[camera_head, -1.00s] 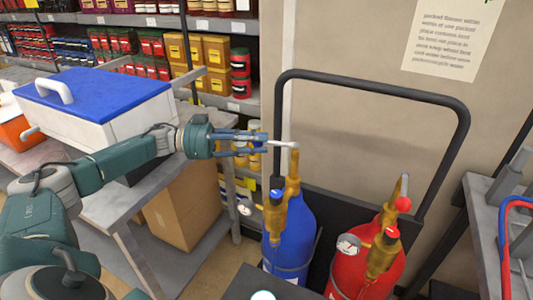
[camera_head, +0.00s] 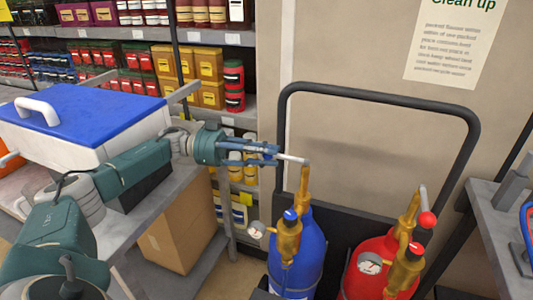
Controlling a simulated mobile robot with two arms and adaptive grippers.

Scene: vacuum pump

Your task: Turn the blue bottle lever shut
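The blue bottle (camera_head: 310,258) stands upright on a cart, with a brass valve (camera_head: 288,240) on top. Its pale metal lever (camera_head: 292,158) sits at the top of the brass stem and points left, nearly level. My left gripper (camera_head: 272,152) comes in from the left, its fingers close together around the lever's outer end, which they hide. It looks shut on the lever. My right gripper is not in view.
A red bottle (camera_head: 376,258) with its own red-knobbed lever (camera_head: 426,218) stands to the right. The black cart handle (camera_head: 380,101) arches behind both bottles.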

